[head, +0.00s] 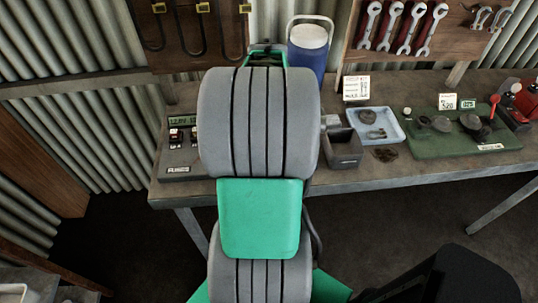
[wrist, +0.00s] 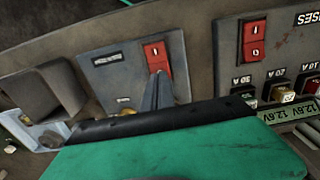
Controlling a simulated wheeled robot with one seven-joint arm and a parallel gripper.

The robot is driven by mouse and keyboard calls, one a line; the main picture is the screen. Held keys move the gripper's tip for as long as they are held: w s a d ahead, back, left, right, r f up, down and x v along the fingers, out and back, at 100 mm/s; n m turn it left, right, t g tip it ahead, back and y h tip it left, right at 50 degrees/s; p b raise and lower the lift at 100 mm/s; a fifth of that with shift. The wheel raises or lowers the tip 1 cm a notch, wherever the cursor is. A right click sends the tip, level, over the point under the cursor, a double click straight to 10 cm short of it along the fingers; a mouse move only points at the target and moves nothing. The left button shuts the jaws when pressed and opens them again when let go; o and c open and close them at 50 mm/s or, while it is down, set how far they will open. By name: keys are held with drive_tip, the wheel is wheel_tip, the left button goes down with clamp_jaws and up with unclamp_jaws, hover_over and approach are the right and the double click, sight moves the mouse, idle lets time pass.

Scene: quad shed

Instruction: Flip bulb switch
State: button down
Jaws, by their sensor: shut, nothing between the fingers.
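In the wrist view, a red rocker switch (wrist: 157,55) sits on a grey panel (wrist: 103,78) with a dark label too small to read. A second red rocker switch (wrist: 254,40) is on the fuse box to its right. I cannot tell from the labels which is the bulb switch. My gripper (wrist: 158,78) is shut and empty, its fingertips at the lower edge of the first switch. I cannot tell whether they touch it. In the head view my arm hides the fingers and this panel.
In the head view, the fuse box (head: 180,148) with a lit display stands left on the workbench (head: 400,176). Right of my arm are a grey box (head: 343,150), a blue tray (head: 378,124) and a green mat (head: 470,145) with parts. A blue jug (head: 309,50) stands behind.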

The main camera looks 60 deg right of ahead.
drive_tip(key=shift+f+b, duration=0.7)
drive_tip(key=shift+f, duration=0.4)
idle(0.6)
drive_tip(key=shift+r+p, duration=2.6)
drive_tip(key=shift+r, duration=0.95)
